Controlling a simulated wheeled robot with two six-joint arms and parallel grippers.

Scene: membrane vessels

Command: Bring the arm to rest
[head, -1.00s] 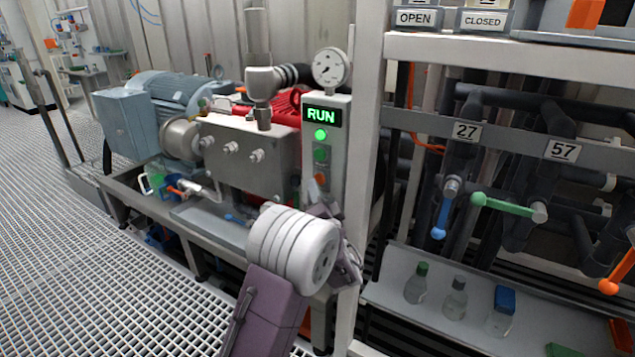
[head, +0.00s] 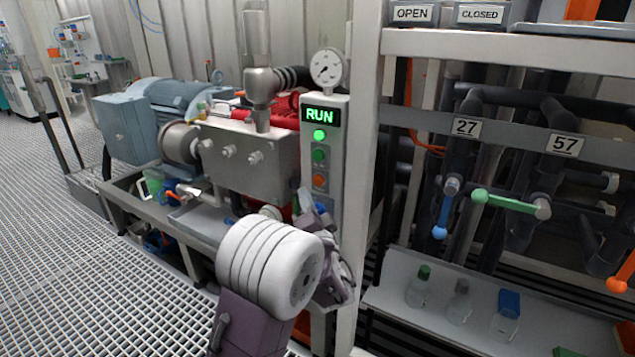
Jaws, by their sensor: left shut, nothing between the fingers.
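My left arm rises from the bottom of the head view, with a large white ribbed joint in front. My right gripper is out of view.
The pump and blue motor (head: 165,110) stand behind and left of my arm. A white post (head: 360,150) rises just right of it. A tray (head: 400,300) with bottles and valves with blue (head: 441,218) and green (head: 510,203) handles lie right. Grating floor is open at left.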

